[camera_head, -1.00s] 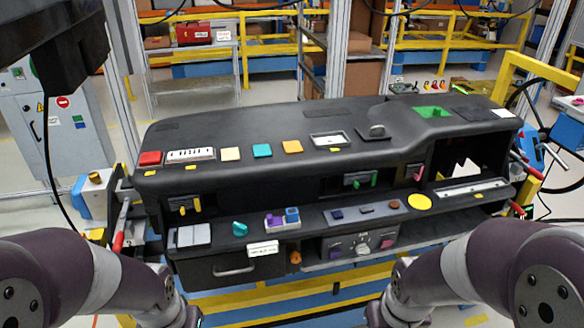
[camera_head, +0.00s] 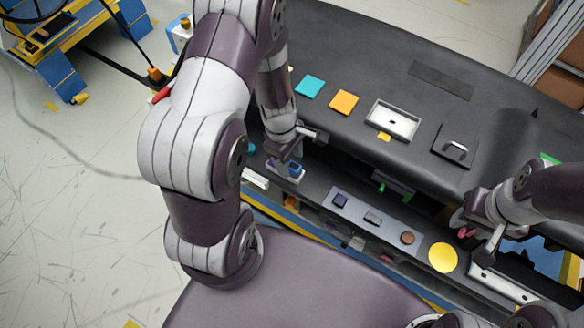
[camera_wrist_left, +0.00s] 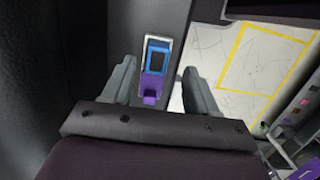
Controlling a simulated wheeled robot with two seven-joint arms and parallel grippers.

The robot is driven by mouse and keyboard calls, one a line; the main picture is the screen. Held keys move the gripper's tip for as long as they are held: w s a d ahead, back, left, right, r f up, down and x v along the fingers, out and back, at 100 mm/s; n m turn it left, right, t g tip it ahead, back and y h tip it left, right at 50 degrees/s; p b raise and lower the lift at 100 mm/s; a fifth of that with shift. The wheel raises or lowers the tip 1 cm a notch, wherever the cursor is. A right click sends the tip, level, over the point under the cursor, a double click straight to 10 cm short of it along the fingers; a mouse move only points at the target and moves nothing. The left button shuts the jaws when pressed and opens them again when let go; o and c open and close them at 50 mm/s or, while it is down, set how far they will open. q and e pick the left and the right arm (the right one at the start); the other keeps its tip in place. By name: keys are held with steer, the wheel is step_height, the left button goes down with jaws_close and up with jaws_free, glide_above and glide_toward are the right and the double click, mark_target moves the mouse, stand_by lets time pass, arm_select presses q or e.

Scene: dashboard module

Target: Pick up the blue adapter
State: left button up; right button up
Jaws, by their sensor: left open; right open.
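The blue adapter (camera_head: 295,170) sits beside a purple part (camera_head: 279,165) in a pale holder on the dashboard's lower ledge. In the left wrist view the blue adapter (camera_wrist_left: 157,56) lies between the finger tips, with the purple part (camera_wrist_left: 152,88) nearer the palm. My left gripper (camera_head: 292,148) is open, above the adapter in the head view; its fingers (camera_wrist_left: 159,68) stand on either side with visible gaps. Whether they reach down to the adapter's level is unclear. My right gripper (camera_head: 476,236) is open and apart from it, near the dashboard's right-hand openings.
The black dashboard (camera_head: 400,70) carries a teal square (camera_head: 309,87), an orange square (camera_head: 344,102) and a silver frame (camera_head: 393,120). The ledge also holds a panel of small buttons (camera_head: 373,218) and a yellow disc (camera_head: 443,257). Open floor (camera_head: 80,230) lies left.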

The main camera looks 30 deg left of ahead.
mark_target(295, 170)
arm_select(q)
steer(key=shift+f, duration=0.8)
steer(key=shift+w+d+f, duration=0.1)
steer(key=shift+f, duration=0.2)
steer(key=shift+w+d, duration=0.3)
steer(key=shift+d, duration=0.15)
steer(key=shift+s+a, duration=0.2)
steer(key=shift+s, duration=0.05)
jaws_close()
steer(key=shift+w+d, duration=0.1)
